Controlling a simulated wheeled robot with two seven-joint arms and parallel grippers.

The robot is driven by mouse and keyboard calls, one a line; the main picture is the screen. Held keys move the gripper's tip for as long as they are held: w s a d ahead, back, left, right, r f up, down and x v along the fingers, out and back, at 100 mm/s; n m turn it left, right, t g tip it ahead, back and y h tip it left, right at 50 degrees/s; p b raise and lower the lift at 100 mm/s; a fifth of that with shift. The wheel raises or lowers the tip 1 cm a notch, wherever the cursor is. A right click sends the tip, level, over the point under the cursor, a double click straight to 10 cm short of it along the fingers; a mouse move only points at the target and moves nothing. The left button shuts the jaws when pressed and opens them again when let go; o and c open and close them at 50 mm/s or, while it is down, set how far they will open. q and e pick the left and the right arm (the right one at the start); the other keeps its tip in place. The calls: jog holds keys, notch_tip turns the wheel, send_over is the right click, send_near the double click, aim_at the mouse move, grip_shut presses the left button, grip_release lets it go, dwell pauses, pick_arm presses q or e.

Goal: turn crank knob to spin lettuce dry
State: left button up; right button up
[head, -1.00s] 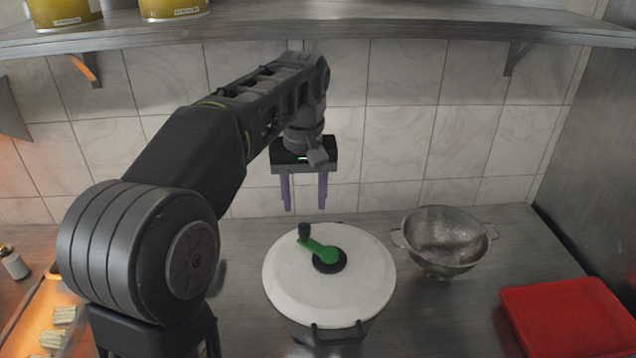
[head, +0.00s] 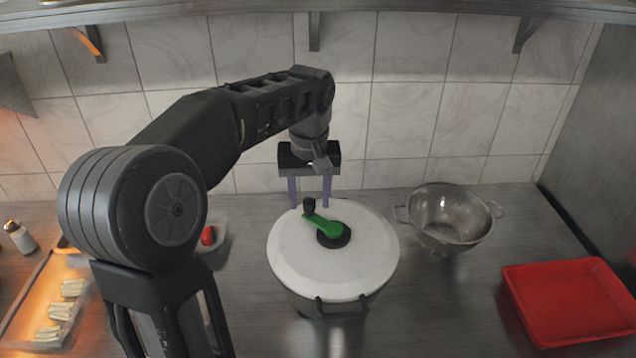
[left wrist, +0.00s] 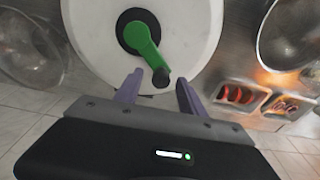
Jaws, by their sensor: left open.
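The salad spinner (head: 300,262) stands on the steel counter, a pot with a white lid. A green crank arm (head: 326,226) sits on the lid, with a dark upright knob (head: 309,206) at its outer end. My left gripper (head: 310,204) is open, its purple fingers pointing down just behind the knob. In the left wrist view, the knob (left wrist: 161,77) appears in front of the gap between the two fingertips (left wrist: 158,84), and nothing is gripped. I cannot tell whether a finger touches the lid. My right gripper is not in view.
A steel colander (head: 446,220) stands right of the spinner, and a red tray (head: 568,300) lies at the far right. A small container with a red item (head: 208,236) is partly behind my left arm. A tiled wall and a shelf (head: 400,10) bound the back.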

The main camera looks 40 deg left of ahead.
pick_arm(q)
jog(key=shift+s+f, duration=0.1)
jog(key=shift+f, duration=0.4)
grip_shut()
dwell(0.3)
